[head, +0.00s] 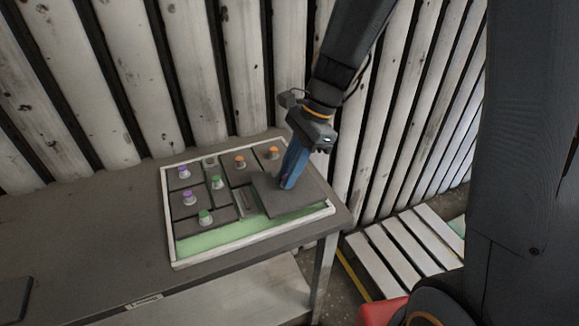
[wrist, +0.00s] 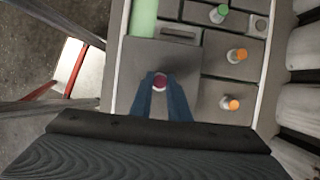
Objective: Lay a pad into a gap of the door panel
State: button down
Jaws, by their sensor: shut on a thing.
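The door panel (head: 167,228) is a tray with a pale raised rim on the table, with dark grey pads laid in it and a green floor (head: 207,240) bare along its front. My gripper (head: 289,184) has blue fingers, shut on the knob (wrist: 160,82) of a large grey pad (head: 308,193); the knob looks dark red in the wrist view. This held pad (wrist: 134,62) is over the panel's right part, beside the green strip (wrist: 144,18). I cannot tell whether it rests in the panel or hovers just above it.
Laid pads carry purple (head: 184,173), green (head: 217,182) and orange (head: 240,161) knobs. A slatted wall (head: 130,75) rises close behind the table (head: 110,235). A dark flat object (head: 12,298) lies at the table's left. The table between is clear.

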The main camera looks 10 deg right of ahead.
jog(key=shift+w+f, duration=0.1)
jog(key=shift+f, duration=0.65)
jog(key=shift+p, duration=0.4)
dwell(0.5)
jog(key=shift+f, duration=0.75)
dwell(0.9)
jog(key=c, duration=1.6)
grip_release()
jog(key=shift+o, duration=0.4)
jog(key=o, duration=0.4)
